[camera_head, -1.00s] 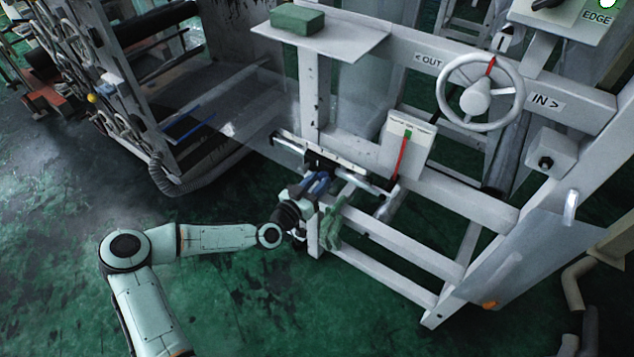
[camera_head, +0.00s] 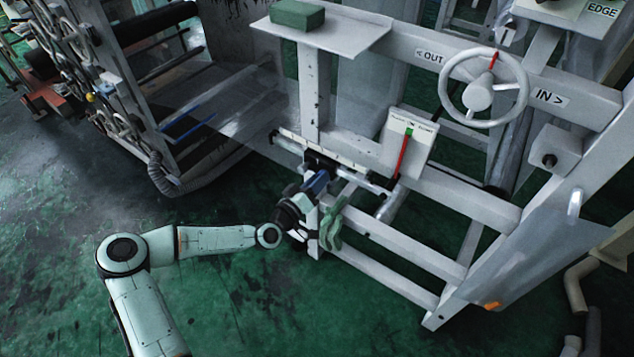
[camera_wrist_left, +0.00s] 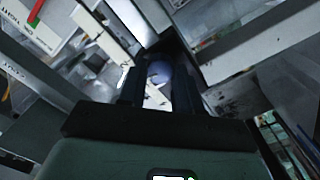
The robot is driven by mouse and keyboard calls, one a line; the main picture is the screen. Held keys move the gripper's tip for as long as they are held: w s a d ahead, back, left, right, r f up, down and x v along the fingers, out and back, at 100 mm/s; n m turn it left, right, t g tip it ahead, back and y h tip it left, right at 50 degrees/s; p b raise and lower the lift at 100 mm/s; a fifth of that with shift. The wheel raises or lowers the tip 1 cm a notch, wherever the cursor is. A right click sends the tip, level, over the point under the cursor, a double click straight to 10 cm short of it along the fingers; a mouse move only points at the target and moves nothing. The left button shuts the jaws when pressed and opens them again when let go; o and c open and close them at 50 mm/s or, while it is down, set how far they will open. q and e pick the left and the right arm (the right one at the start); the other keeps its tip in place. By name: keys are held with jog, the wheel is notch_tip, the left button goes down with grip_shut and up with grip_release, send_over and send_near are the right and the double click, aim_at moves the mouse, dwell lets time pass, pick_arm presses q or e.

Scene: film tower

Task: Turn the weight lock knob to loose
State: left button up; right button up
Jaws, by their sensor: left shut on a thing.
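My left gripper (camera_head: 318,181) reaches in from the left to the white frame, at the graduated white bar (camera_head: 332,158). In the left wrist view, a rounded bluish-grey knob (camera_wrist_left: 158,73) sits between the two dark fingers, and the gripper is shut on it. In the head view the knob is hidden by the gripper. No marking showing the knob's loose or tight position can be read. My right gripper is not in view.
A green glove-like cloth (camera_head: 331,228) hangs just below and right of my left gripper. A white box with a red lever (camera_head: 403,155) is to the right. A white handwheel (camera_head: 482,88) is higher up. A green block (camera_head: 297,14) rests on a shelf.

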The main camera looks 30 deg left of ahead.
pick_arm(q)
jog(key=n, duration=1.1)
jog(key=shift+f+y+b, duration=0.15)
jog(key=shift+y+b, duration=0.2)
jog(key=shift+y, duration=0.05)
jog(key=shift+n, duration=0.4)
jog(key=o, duration=1)
jog(key=shift+o, duration=0.2)
jog(key=s+a, duration=0.1)
jog(key=s, duration=1.2)
jog(key=shift+s+f, duration=0.15)
jog(key=shift+s, duration=0.05)
